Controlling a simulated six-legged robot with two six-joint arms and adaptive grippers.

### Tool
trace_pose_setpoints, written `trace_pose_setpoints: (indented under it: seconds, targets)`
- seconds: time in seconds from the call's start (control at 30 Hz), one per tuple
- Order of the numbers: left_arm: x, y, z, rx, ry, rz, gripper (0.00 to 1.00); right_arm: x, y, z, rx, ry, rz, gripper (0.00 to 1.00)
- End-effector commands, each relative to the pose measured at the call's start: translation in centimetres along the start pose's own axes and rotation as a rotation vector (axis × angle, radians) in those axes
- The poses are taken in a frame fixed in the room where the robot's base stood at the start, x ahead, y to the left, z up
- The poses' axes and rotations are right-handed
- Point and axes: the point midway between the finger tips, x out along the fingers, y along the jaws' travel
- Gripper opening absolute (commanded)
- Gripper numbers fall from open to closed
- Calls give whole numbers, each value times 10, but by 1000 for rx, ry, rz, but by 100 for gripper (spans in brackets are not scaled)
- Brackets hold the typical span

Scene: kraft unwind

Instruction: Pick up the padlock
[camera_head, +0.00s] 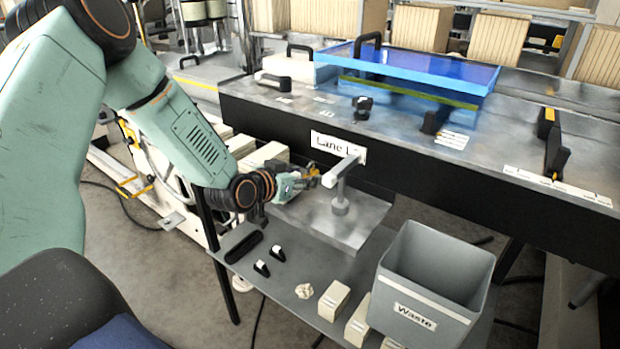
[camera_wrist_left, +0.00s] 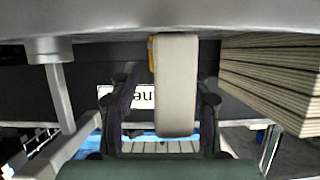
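My left gripper (camera_head: 300,182) reaches over the lower shelf, close to the grey T-shaped stand (camera_head: 340,205). In the left wrist view the gripper (camera_wrist_left: 165,105) has its two dark fingers apart. A pale, rounded upright piece (camera_wrist_left: 176,85) shows between them, closer to the right finger, with a gap on the left. I cannot tell whether it is near or behind the fingers. A small yellow-orange part shows at its left edge. I cannot clearly make out a padlock; a small yellow-orange patch by the gripper tip in the head view may be it. My right gripper is not in view.
A grey waste bin (camera_head: 432,280) stands on the shelf's right. Cream blocks (camera_head: 334,300), a crumpled piece (camera_head: 304,291), two small black-and-white items (camera_head: 262,268) and a black oblong (camera_head: 244,247) lie on the shelf. The long bench (camera_head: 410,125) runs behind. Pale stacked boxes sit beside my left gripper.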

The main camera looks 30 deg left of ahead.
Motion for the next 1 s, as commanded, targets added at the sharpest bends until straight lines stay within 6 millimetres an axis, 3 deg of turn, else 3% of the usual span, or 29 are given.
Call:
trace_pose_setpoints:
  seconds: [0.53,0.87,1.0]
  targets:
    - [0,0,0,0,0,0,0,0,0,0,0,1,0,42]
    - [0,0,-1,1,2,0,0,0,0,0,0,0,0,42]
    - [-4,0,-12,-1,4,-1,0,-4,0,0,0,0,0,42]
